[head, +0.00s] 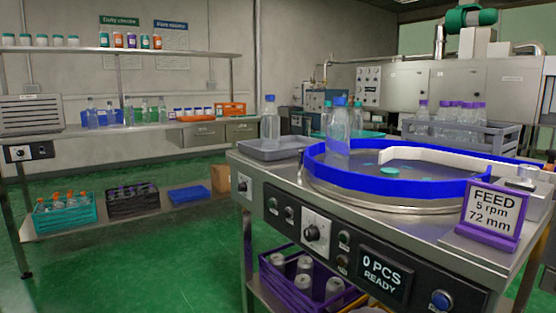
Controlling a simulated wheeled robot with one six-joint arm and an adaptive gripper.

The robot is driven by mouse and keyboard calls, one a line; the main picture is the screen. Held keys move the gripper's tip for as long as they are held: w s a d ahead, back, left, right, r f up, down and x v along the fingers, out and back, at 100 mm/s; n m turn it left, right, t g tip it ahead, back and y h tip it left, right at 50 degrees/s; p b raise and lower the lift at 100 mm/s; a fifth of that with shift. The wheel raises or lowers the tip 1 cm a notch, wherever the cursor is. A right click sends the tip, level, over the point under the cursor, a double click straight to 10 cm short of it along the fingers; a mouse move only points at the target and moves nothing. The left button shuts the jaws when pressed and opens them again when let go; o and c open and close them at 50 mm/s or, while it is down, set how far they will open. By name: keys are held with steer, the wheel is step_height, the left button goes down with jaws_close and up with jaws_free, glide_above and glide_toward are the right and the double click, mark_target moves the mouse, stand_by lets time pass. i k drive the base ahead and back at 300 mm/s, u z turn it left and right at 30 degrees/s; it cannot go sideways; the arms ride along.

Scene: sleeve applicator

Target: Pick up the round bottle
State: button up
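A clear bottle with a blue cap (269,125) stands upright on or just behind a grey tray (285,153) at the left of the steel machine. A second clear, blue-capped bottle (338,130) stands upright at the left of the blue-rimmed round table (335,178). A bottle with a green cap (326,118) also shows there, partly hidden. Both front bottles look rounded; I cannot tell which one is the round bottle. My gripper is not in view.
A grey crate of purple-capped bottles (460,137) stands behind the round table. A purple FEED sign (493,213) stands at the machine's front right. A purple crate (303,285) sits underneath. Shelving with bottles and crates (140,130) is at left. Green floor (160,265) is open between.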

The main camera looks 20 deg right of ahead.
mark_target(270, 119)
steer(key=z, duration=0.05)
steer(key=k, duration=0.45)
steer(key=u, duration=0.65)
steer(key=i, duration=1.25)
steer(key=z, duration=0.6)
